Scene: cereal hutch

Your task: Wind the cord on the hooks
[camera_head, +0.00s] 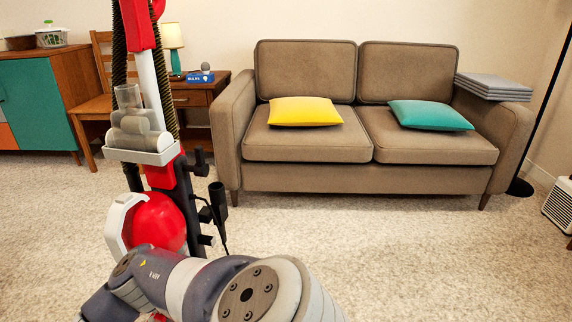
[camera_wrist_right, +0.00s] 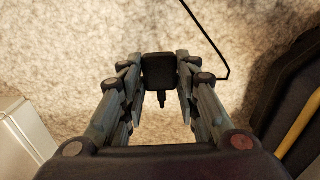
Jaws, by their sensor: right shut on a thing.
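A red and grey upright vacuum cleaner (camera_head: 160,215) stands at the left in the head view. Short black hooks, an upper one (camera_head: 201,160) and a lower one (camera_head: 205,240), stick out from its right side. A dark tapered piece (camera_head: 218,198) is beside them, with a thin dark line running down from it. In the right wrist view my right gripper (camera_wrist_right: 161,88) is shut on a black plug-like block (camera_wrist_right: 160,68) with a short prong. A thin black cord (camera_wrist_right: 205,35) runs past it and bends at the right. My left gripper is not in view.
A brown sofa (camera_head: 370,175) with yellow (camera_head: 304,111) and teal (camera_head: 429,115) cushions stands behind. A wooden desk (camera_head: 195,94) and chair (camera_head: 97,104) are at the back left. Carpet (camera_head: 400,265) in front of the sofa is clear. My arm hides part of the foreground.

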